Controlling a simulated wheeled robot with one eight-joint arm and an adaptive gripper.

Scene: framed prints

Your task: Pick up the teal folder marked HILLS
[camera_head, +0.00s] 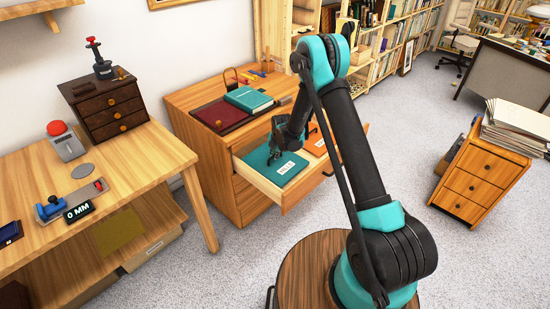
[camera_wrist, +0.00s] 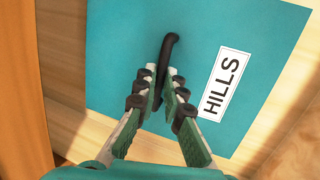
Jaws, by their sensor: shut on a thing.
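The teal folder (camera_head: 258,158) lies flat in the open drawer (camera_head: 262,187) of the wooden cabinet. In the wrist view its teal cover (camera_wrist: 120,50) fills most of the picture, with a white HILLS label (camera_wrist: 223,85) to the right of a raised black handle (camera_wrist: 168,52). My gripper (camera_head: 273,152) reaches down into the drawer over the folder. In the wrist view the fingers (camera_wrist: 163,90) are shut on the near end of the black handle. Whether the folder is clear of the drawer floor cannot be told.
An orange folder (camera_head: 318,142) lies beside it in the drawer. A teal book (camera_head: 249,99) and a dark red folder (camera_head: 219,114) lie on the cabinet top. A wooden table (camera_head: 125,165) stands left; a small drawer unit (camera_head: 478,182) with stacked papers stands right.

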